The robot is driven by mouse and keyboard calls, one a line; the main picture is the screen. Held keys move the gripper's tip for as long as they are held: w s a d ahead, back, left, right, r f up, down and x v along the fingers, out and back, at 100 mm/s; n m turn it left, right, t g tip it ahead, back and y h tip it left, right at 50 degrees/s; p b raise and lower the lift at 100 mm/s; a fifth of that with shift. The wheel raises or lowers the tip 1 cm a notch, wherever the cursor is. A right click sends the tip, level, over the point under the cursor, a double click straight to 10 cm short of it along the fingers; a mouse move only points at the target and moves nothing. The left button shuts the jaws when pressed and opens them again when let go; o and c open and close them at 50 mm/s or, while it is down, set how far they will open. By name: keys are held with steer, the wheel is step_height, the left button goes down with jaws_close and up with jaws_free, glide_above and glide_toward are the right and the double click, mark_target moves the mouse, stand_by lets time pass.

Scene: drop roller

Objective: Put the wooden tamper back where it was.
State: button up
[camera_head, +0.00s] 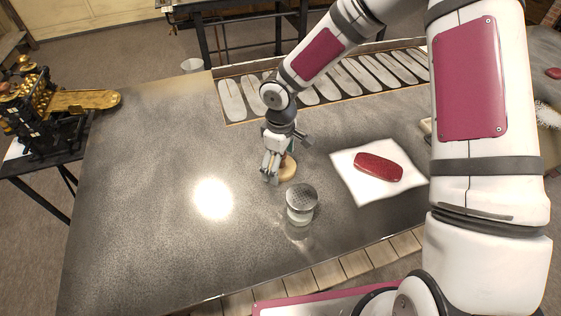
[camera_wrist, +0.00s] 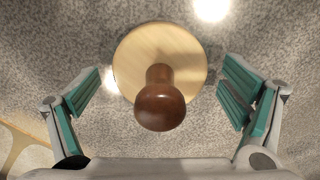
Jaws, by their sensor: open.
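The wooden tamper (camera_wrist: 160,105) stands upright on the grey table, with a dark brown knob handle above a pale round wooden base. In the head view its pale base (camera_head: 288,168) shows beside my gripper (camera_head: 272,168), which hides most of the handle. My gripper is open. In the wrist view its two green-padded fingers (camera_wrist: 166,98) are spread to the left and right of the tamper, with a gap on each side. The tamper lies between the fingers in that view, and I see no contact.
A metal cylinder with a textured top (camera_head: 301,204) stands close by, nearer the front edge. A red oval object (camera_head: 378,168) lies on a white sheet (camera_head: 350,184) to the right. A rack of pale slats (camera_head: 233,101) lies along the back. The table's left side is clear.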

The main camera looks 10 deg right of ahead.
step_height(320, 180, up, 12)
steer(key=shift+r+b, duration=0.1)
steer(key=shift+b, duration=0.25)
steer(key=shift+d+r, duration=0.15)
steer(key=shift+r, duration=0.05)
steer(key=s+d+r+m+t, duration=0.2)
steer(key=s+d+r+m, duration=0.3)
steer(key=s+r, duration=0.5)
steer(key=s+d+r+m+t, duration=0.3)
steer(key=s+d+r+m, duration=0.3)
steer(key=s+r, duration=0.4)
steer(key=shift+s+d+r+t, duration=0.3)
steer(key=shift+s+d, duration=0.3)
steer(key=shift+s, duration=0.45)
steer(key=shift+w+f+b, duration=0.4)
